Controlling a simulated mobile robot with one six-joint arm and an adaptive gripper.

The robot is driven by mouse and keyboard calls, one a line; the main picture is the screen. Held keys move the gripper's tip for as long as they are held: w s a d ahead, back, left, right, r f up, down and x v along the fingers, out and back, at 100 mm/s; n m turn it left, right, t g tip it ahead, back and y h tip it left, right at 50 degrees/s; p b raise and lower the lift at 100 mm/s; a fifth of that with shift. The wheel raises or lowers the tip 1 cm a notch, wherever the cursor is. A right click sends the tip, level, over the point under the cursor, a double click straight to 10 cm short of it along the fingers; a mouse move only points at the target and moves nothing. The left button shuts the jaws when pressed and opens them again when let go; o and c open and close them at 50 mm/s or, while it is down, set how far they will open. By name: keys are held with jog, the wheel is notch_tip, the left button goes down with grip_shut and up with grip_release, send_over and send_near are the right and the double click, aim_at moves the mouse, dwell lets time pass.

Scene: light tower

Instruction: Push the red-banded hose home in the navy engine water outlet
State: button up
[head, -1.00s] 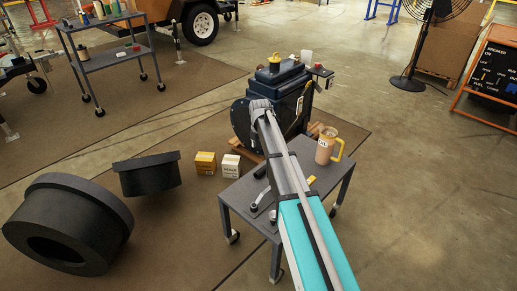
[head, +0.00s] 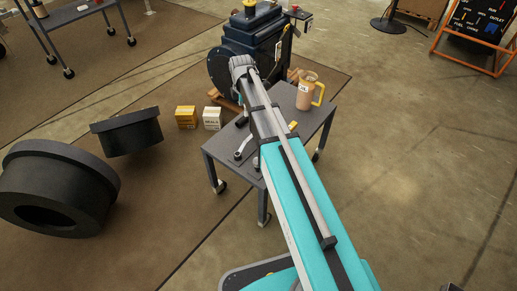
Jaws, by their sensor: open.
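The navy engine (head: 262,38) stands at the back of the small grey table, with a dark round housing on its left side. My arm reaches forward over the table, and its grey far joint is in front of the engine. My gripper is hidden beyond that joint, so its fingers do not show. I cannot make out the red-banded hose or the engine's water outlet; the arm covers part of the engine's front.
The grey wheeled table (head: 308,122) holds a tan jug (head: 306,96) with a yellow handle and small tools. A yellow box (head: 186,117) and a white box (head: 212,119) stand left of it. Large black rings (head: 62,185) lie further left.

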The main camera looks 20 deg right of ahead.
jog(key=s+m, duration=1.8)
jog(key=s, duration=0.4)
jog(key=shift+a+m, duration=0.15)
jog(key=shift+m, duration=0.25)
jog(key=shift+s, duration=0.1)
notch_tip(320, 180, up, 33)
jog(key=p, duration=3.3)
jog(key=shift+r, duration=0.1)
